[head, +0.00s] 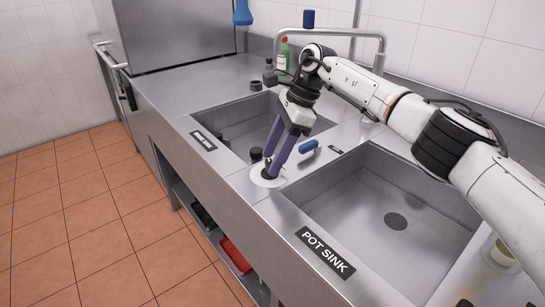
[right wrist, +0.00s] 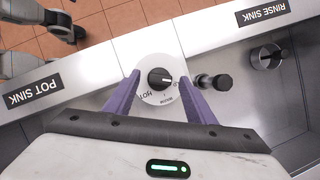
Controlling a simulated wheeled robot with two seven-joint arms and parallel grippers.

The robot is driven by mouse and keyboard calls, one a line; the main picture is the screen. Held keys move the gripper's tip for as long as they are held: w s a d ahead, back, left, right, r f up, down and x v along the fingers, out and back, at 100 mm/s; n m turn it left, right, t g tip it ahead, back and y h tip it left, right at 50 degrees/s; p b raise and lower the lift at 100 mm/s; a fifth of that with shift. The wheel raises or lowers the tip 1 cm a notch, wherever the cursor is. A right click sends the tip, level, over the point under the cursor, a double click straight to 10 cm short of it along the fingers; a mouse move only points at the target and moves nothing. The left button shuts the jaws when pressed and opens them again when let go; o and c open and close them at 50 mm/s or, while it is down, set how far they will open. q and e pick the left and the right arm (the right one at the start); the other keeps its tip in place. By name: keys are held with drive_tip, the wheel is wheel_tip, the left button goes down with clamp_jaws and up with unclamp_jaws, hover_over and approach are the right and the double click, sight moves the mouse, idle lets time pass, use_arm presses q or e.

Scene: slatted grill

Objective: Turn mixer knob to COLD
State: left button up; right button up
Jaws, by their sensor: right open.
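The mixer knob (right wrist: 160,78) is a round black knob on a white dial (right wrist: 150,98) on the front ledge between the two sinks. HOT reads at the dial's lower left in the right wrist view; the lettering at its right is partly hidden by a finger. A pale mark on the knob points right in that view. My right gripper (right wrist: 159,75) is open, its purple fingers on either side of the knob; contact cannot be told. In the head view the right gripper (head: 272,166) reaches down over the white dial (head: 262,181). My left gripper is not seen.
The pot sink basin (head: 365,205) lies right of the dial, the rinse sink basin (head: 240,115) behind left. A black-capped post (right wrist: 222,83) stands close beside the right finger. A blue-handled lever (head: 309,146) is near the gripper. A tap (head: 335,32) arches behind.

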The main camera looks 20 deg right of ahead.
drive_tip(key=v, duration=0.9)
drive_tip(key=shift+r, duration=0.25)
drive_tip(key=shift+f, duration=0.1)
